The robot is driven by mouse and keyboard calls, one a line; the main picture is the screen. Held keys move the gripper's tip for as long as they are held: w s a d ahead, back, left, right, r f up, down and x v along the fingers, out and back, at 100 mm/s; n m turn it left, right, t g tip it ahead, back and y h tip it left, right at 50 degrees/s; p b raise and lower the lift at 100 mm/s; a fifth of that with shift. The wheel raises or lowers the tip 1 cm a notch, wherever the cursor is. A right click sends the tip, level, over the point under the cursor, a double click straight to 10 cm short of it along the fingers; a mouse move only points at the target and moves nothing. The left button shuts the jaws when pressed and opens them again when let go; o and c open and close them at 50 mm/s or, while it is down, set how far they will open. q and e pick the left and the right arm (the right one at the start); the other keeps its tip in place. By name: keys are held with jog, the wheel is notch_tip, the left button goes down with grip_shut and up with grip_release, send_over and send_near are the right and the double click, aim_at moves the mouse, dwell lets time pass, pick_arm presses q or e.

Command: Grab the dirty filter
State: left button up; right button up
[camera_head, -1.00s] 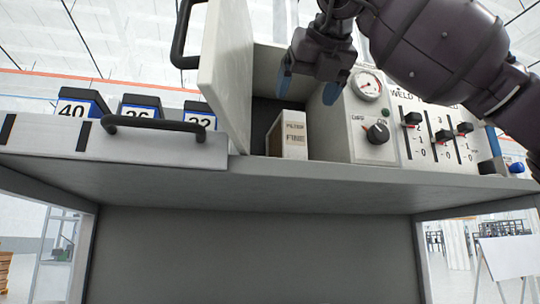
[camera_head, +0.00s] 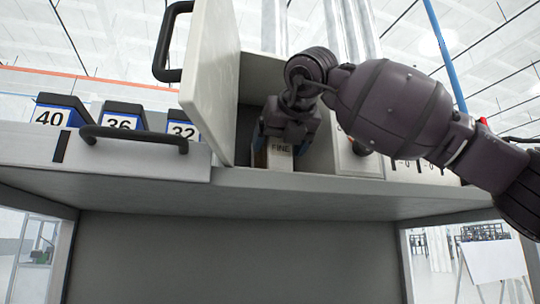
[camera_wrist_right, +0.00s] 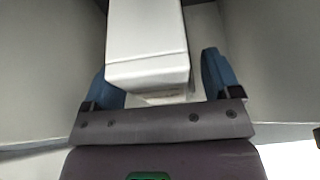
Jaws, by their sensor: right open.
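In the right wrist view the white filter box (camera_wrist_right: 147,45) lies between the two blue fingers of the open right gripper (camera_wrist_right: 165,80), with a gap by the right finger. Contact on the left side cannot be told. My left gripper is not in view.
The compartment's door (camera_head: 212,80) stands open to the left, with a black handle (camera_head: 168,45). Numbered bins (camera_head: 120,118) sit on the shelf left of it. A control panel (camera_head: 352,158) is to the right, largely hidden by my right arm.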

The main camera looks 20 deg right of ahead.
jog(key=shift+w+a+f, duration=0.1)
jog(key=shift+w, duration=0.15)
jog(key=shift+c, duration=0.2)
jog(key=c, duration=0.9)
jog(key=shift+c, duration=0.8)
